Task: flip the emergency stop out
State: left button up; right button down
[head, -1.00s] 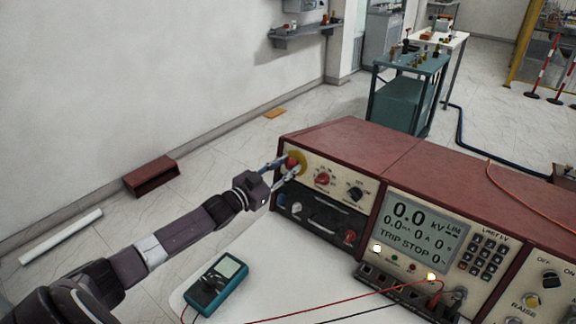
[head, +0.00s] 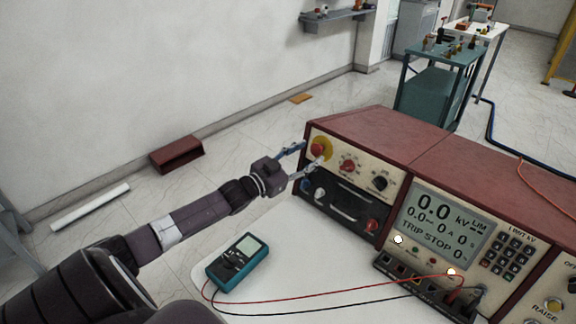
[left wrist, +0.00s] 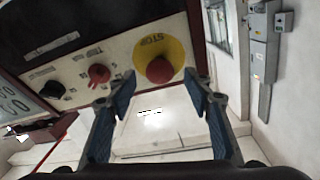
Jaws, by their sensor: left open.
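The emergency stop is a red round button on a yellow disc marked STOP. In the head view the red button (head: 317,150) is at the upper left of the control unit's front panel. In the left wrist view the button (left wrist: 159,70) is at upper middle, just beyond and between the fingertips. My left gripper (head: 304,160) is open in front of the button, and its two fingers (left wrist: 160,92) stand apart on either side. No contact with the button is clear. My right gripper does not show.
Red knob (head: 347,167) and black knob (head: 380,183) sit right of the button. A display (head: 440,222) is further right. A teal multimeter (head: 238,262) with red and black leads lies on the white table (head: 300,270). A teal cart (head: 432,92) stands behind.

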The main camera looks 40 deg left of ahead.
pick_arm(q)
jog(key=s+a, duration=0.1)
jog(key=s, duration=0.9)
jog(key=shift+a, duration=0.2)
dwell(0.4)
